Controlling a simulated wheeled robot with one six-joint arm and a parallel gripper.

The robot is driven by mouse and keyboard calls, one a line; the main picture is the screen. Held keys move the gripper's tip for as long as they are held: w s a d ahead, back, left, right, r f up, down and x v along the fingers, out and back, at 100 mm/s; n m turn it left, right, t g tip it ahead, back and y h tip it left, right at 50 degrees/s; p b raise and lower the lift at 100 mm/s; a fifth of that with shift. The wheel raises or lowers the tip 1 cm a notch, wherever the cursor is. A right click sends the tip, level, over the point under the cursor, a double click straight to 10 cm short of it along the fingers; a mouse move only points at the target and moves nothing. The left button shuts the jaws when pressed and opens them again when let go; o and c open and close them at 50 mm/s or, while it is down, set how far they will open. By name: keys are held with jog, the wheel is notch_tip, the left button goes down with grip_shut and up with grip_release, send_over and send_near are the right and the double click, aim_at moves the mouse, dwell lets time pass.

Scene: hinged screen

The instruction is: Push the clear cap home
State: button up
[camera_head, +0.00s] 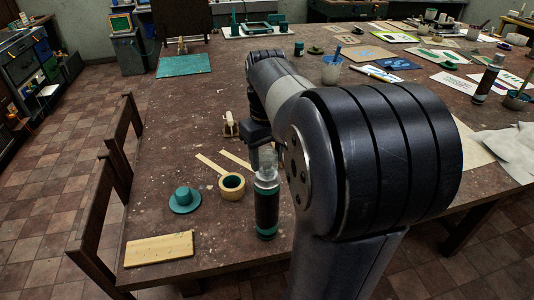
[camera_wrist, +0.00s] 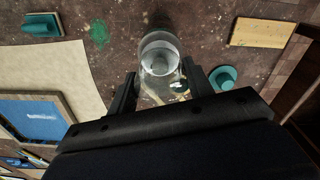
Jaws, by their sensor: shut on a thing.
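The clear cap (camera_head: 266,160) is at the top of an upright spray can (camera_head: 267,208) with a dark body and teal band, near the table's front edge. In the wrist view the clear cap (camera_wrist: 159,50) shows as a transparent cylinder between the two black fingers of my gripper (camera_wrist: 161,82). My gripper is shut on the cap. In the head view my own arm partly hides the fingers. The cap is in line with the can, but I cannot tell how far down it sits.
Left of the can are a tape roll (camera_head: 232,187), a teal flanged piece (camera_head: 185,200) and pale wooden strips (camera_head: 236,160). A wooden board (camera_head: 160,248) lies at the front left corner. Chairs (camera_head: 97,215) stand along the left edge. Prints and cups lie farther back.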

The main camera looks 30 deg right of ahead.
jog(key=shift+f+b, duration=0.55)
jog(key=shift+f, duration=0.5)
jog(key=shift+f, duration=0.1)
jog(key=o, duration=1)
jog(key=shift+o, duration=0.2)
notch_tip(320, 180, up, 11)
jog(key=shift+f, duration=0.1)
